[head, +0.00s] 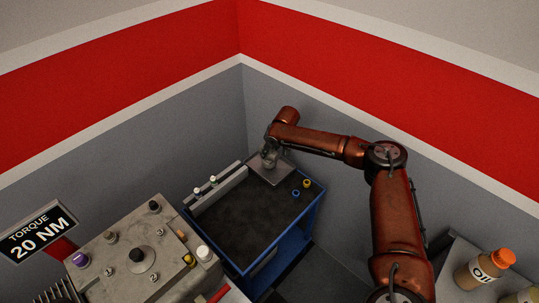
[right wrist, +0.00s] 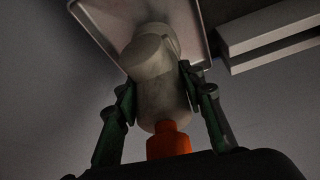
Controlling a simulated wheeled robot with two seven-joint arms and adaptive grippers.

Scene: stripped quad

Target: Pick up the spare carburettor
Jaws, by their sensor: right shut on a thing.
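The spare carburettor, a pale grey rounded body with a short round stub, is between the two dark green fingers of my right gripper (head: 270,149) in the right wrist view. The fingers press on both its sides. In the head view the carburettor (head: 268,161) is small, at or just over a light grey tray (head: 272,177) at the back of the blue cart. I cannot tell whether it touches the tray. The tray (right wrist: 98,22) also shows behind it in the right wrist view. My left gripper is not in view.
The blue cart (head: 243,258) has a dark top with a pale rail (head: 218,188) on its left and small blue and yellow rings (head: 307,183) on its right. An engine block (head: 140,255) stands front left. An oil bottle (head: 484,268) stands front right. Grey walls close the corner.

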